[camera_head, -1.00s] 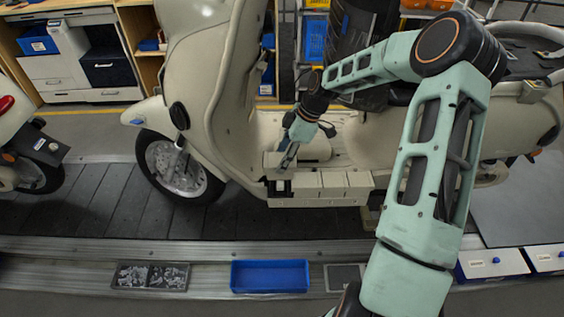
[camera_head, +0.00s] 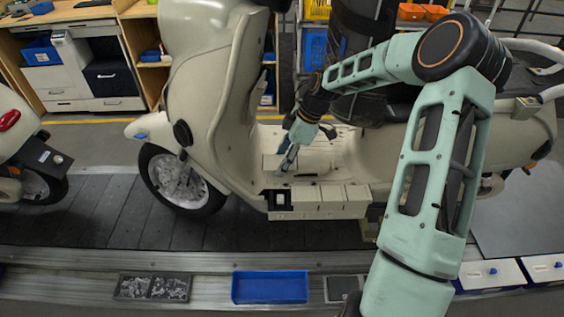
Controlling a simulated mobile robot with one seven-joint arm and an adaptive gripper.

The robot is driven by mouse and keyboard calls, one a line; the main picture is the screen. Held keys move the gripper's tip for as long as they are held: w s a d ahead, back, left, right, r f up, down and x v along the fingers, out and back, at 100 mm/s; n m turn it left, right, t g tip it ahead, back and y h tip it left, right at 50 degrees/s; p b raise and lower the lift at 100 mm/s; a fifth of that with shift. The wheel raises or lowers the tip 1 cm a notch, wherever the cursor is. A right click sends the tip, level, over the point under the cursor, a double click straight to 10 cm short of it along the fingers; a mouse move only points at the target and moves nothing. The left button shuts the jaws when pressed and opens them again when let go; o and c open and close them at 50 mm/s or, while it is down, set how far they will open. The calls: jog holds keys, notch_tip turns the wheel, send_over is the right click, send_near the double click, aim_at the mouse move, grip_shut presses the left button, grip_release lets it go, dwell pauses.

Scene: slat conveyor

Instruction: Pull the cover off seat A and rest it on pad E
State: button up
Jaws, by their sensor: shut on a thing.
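A row of cream box-shaped seats runs along the near side of the scooter's footboard. The leftmost seat (camera_head: 280,200) is uncovered and shows a dark opening; I take it as seat A, as no letters are legible. The seats to its right have cream tops (camera_head: 332,192). My gripper (camera_head: 284,170) points down just above and behind the dark opening. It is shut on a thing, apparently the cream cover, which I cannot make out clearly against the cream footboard. I cannot tell which surface is pad E.
The cream scooter (camera_head: 215,110) stands on the dark slat conveyor (camera_head: 110,215), its leg shield rising left of my gripper. A blue tray (camera_head: 270,287) and a dark tray of small parts (camera_head: 152,287) lie along the near edge. A person in dark trousers (camera_head: 360,100) stands behind the scooter.

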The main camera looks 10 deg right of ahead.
jog(key=shift+r+p, duration=0.3)
jog(key=shift+r, duration=0.5)
jog(key=r+m, duration=0.1)
jog(key=m, duration=0.1)
jog(key=s+r+m+t+h, duration=0.1)
jog(key=m, duration=0.1)
jog(key=s+r+m+t, duration=0.1)
jog(key=r+m, duration=0.1)
jog(key=shift+s, duration=0.25)
jog(key=s+r+m+t+h, duration=0.1)
jog(key=s+r+m+h, duration=0.2)
jog(key=m, duration=0.6)
jog(key=shift+s+r+m+t+h, duration=0.3)
jog(key=shift+s+r+m+t, duration=0.1)
jog(key=shift+s+r, duration=0.55)
